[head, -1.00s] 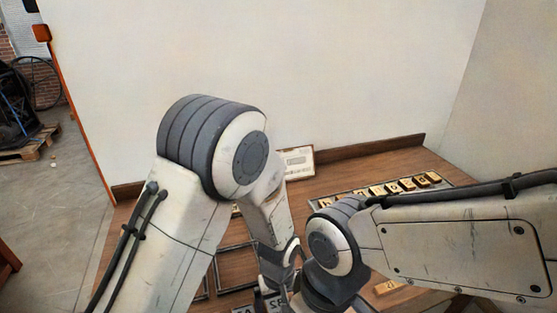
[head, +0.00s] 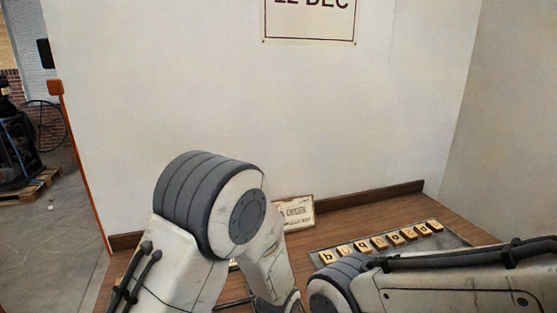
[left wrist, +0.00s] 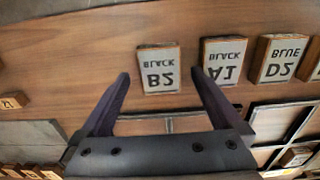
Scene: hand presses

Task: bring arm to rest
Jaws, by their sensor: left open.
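My left arm (head: 215,225) reaches in from the left in the head view, and its gripper is below the frame. In the left wrist view my left gripper (left wrist: 160,76) is open, with its dark fingers spread apart and nothing held. A block marked B2 BLACK (left wrist: 158,70) stands ahead, in the gap between the fingertips as seen there. My right arm (head: 450,285) crosses the lower right of the head view. Its gripper is out of the picture.
In the head view, a tray (head: 325,256) carries several letter tiles, and an order card (head: 296,214) leans by the back ledge.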

